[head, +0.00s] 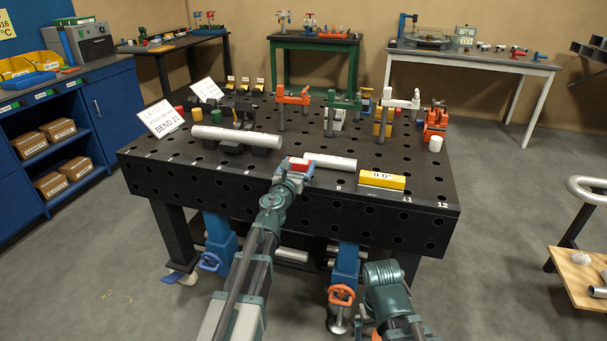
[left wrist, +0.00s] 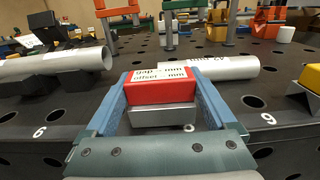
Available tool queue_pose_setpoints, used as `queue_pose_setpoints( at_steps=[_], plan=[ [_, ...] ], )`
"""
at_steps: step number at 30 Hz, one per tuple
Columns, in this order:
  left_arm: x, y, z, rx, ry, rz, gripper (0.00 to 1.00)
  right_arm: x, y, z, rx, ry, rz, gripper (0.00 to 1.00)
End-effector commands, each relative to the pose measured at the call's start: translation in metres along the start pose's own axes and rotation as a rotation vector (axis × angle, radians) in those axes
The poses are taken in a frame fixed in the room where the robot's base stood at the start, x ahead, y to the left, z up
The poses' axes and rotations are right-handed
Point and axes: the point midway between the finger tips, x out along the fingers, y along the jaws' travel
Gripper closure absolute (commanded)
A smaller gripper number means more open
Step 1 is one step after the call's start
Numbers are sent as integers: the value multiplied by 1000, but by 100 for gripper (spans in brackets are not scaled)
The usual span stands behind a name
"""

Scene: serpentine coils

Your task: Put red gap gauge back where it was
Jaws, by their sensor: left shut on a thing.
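The red gap gauge (head: 301,164) is a small red block with a white label reading gap and offset in mm. It also shows in the left wrist view (left wrist: 160,90), between the two blue fingers of my left gripper (left wrist: 158,108). My left gripper (head: 296,170) is shut on it near the front edge of the black table (head: 300,205). A grey piece (left wrist: 163,116) shows just below the red block; I cannot tell if it belongs to the gauge. My right gripper is not in view; only part of that arm shows at the bottom right.
A pale tube (head: 330,161) lies just behind the gauge, and a longer tube (head: 237,136) rests on dark blocks to the left. A yellow level (head: 382,180) stands on the right. Several clamps, including a red one (head: 282,105), rise from the table behind.

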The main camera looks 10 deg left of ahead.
Motion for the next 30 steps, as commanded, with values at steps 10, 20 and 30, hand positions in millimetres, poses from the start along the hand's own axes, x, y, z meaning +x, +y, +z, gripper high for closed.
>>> queue_pose_setpoints(
  at_steps=[10,20,30],
  plan=[
    [0,2,-6,0,0,-1,75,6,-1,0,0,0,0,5],
    [0,2,-8,0,0,-1,0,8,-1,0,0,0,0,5],
    [-9,2,-5,0,0,-1,0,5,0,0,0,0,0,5]
  ],
)
